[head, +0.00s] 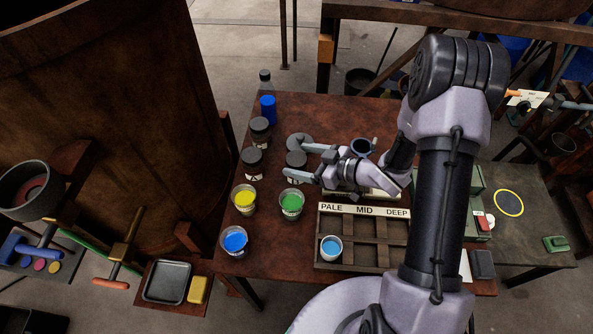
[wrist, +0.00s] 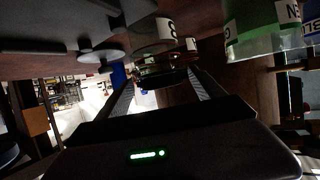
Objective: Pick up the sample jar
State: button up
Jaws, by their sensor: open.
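A dark-lidded jar (head: 296,159) with a pale label stands on the brown table, left of my arm. I take it for the sample jar, though similar jars stand beside it. My gripper (head: 297,161) is open, with one finger on either side of this jar. In the wrist view the fingers (wrist: 161,84) reach toward a dark jar (wrist: 160,62) with a pale label marked with what looks like an 8. It shows between them. Contact with the jar cannot be told. The lower finger hides part of the jar in the head view.
Two dark-lidded jars (head: 252,158) stand to the left. A yellow cup (head: 244,198), green cup (head: 292,204) and blue cup (head: 234,241) stand nearer. A compartment tray (head: 364,209) marked PALE, MID, DEEP holds another blue cup (head: 331,248). A grey disc (head: 299,140) is just behind the gripper.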

aim_at(288, 159)
jog(key=b+x, duration=0.1)
jog(key=x, duration=0.4)
jog(key=shift+s+f+b, duration=0.2)
jog(key=shift+b, duration=0.2)
jog(key=shift+r, duration=0.1)
jog(key=c, duration=1.5)
